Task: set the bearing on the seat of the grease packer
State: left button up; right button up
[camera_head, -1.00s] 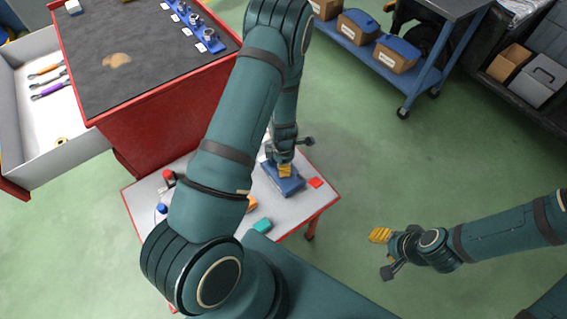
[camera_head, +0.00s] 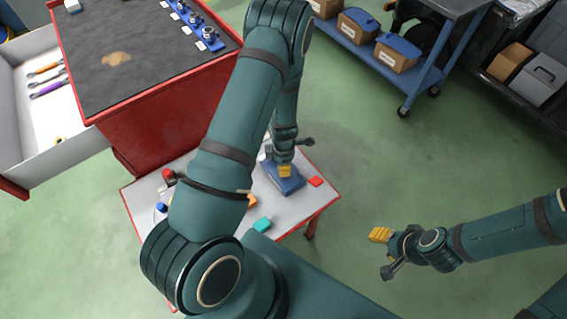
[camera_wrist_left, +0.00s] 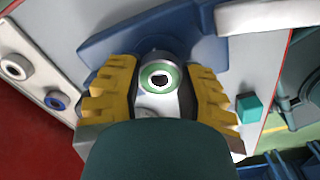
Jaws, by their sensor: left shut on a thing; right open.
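My left gripper (camera_head: 285,171) is down over the blue grease packer (camera_head: 287,186) on the small white-topped table. In the left wrist view its yellow fingers (camera_wrist_left: 160,88) are shut on a silver part with a green ring and dark centre, which looks like the bearing (camera_wrist_left: 161,77). The packer's blue body (camera_wrist_left: 115,42) shows behind and around it. I cannot tell whether the bearing touches the seat, as the seat is hidden under it. My right gripper (camera_head: 380,236) is open and empty, over the bare floor at the right.
The small table holds a red block (camera_head: 316,182), a teal block (camera_head: 263,225) and an orange piece (camera_head: 251,202). A red cabinet (camera_head: 160,125) with an open drawer (camera_head: 45,115) stands behind left. A blue cart (camera_head: 425,75) with boxes is at the back. Green floor lies clear between.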

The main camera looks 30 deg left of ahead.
pick_arm(q)
jog(key=shift+f+b, duration=0.3)
jog(key=shift+f, duration=0.25)
dwell(1.4)
jog(key=o, duration=1.4)
jog(key=shift+w+a+r, duration=0.1)
jog(key=shift+w+a, duration=0.05)
jog(key=shift+c, duration=0.4)
